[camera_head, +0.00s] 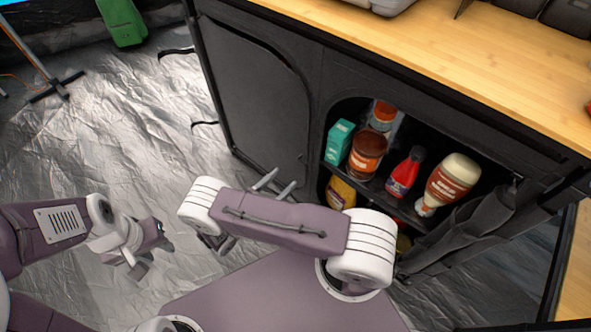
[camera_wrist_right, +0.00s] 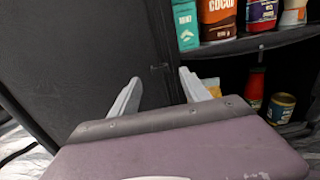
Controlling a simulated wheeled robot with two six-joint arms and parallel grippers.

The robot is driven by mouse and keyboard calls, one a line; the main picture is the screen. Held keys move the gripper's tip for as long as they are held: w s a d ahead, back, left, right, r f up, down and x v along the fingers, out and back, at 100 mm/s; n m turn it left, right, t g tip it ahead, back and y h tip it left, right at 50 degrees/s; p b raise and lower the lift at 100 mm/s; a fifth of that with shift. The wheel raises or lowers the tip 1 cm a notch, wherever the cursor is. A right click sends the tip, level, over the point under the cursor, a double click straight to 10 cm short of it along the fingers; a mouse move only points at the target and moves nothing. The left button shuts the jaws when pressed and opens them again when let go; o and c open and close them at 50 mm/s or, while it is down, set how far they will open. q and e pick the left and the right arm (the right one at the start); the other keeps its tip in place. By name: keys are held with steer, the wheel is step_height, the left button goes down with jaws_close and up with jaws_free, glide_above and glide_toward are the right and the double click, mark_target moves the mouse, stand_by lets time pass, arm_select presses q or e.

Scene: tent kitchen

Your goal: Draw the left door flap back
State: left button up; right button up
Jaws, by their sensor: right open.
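The left door flap (camera_head: 255,100) is a dark grey fabric panel with a rounded top corner on the black cabinet's front. It hangs closed over the left compartment, and it fills the left of the right wrist view (camera_wrist_right: 75,65). My right gripper (camera_head: 275,184) is open in front of the flap's lower right part. In the right wrist view its two pale fingers (camera_wrist_right: 160,92) stand apart, with nothing seen between them but dark cabinet front. I cannot tell whether they touch it. My left gripper (camera_head: 146,250) hangs over the floor at left, away from the cabinet; its jaw is too small to judge.
A bunched dark flap (camera_head: 465,228) hangs at right. A wooden counter (camera_head: 440,50) tops the cabinet.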

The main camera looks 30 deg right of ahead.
mark_target(302, 164)
steer(key=b+x, duration=0.1)
steer(key=x, duration=0.2)
steer(key=b+x, duration=0.1)
steer(key=x, duration=0.2)
steer(key=b+x, duration=0.1)
steer(key=x, duration=0.1)
steer(key=shift+w+d+f, duration=0.25)
steer(key=shift+d+f, duration=0.1)
jaws_close()
arm_select(q)
step_height(302, 164, down, 4)
steer(key=shift+w+f, duration=0.1)
arm_select(e)
steer(key=shift+s+f, duration=0.1)
stand_by(0.7)
